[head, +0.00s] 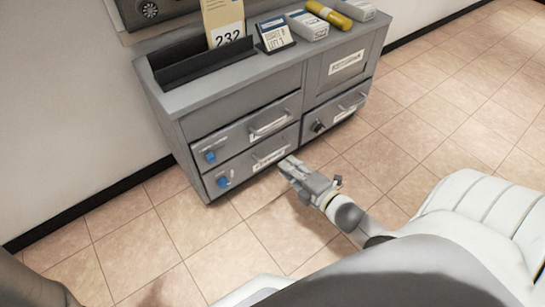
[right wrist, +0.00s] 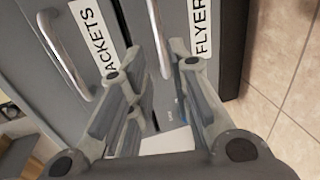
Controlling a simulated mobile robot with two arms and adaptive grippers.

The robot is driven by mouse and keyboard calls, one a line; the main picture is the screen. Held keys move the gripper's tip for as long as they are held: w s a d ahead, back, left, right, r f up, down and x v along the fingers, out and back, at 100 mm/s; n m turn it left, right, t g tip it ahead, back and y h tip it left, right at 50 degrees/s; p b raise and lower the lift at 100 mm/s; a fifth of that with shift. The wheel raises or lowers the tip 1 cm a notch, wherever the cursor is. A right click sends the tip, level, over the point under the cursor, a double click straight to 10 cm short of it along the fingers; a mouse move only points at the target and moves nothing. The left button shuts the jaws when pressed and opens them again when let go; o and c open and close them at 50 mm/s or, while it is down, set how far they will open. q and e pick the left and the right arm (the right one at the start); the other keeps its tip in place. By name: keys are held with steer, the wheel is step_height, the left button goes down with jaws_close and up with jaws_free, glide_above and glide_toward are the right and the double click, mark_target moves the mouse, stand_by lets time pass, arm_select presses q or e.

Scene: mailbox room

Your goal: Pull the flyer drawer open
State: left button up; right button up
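The flyer drawer (head: 247,172) is the lower left drawer of the grey cabinet, and it looks shut. Its bar handle (right wrist: 158,38) and its "FLYER" label (right wrist: 203,27) show in the right wrist view. My right gripper (head: 290,166) is in front of the right part of this drawer. In the right wrist view, its fingers (right wrist: 146,72) are apart, with the handle seen between the tips. I cannot tell whether they touch it. The gripper partly covers the drawer front. My left gripper is not in view.
The drawer above (head: 235,130) has its own handle and a label reading "ACKETS" (right wrist: 92,35). A lower right drawer (head: 335,115) has a dark knob. A black tray (head: 190,72), a "232" card and small boxes stand on top. The tiled floor (head: 245,255) in front is clear.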

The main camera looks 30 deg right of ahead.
mark_target(273, 153)
steer(key=shift+b+x, duration=2.2)
steer(key=shift+x, duration=2.1)
steer(key=shift+f, duration=0.1)
jaws_close()
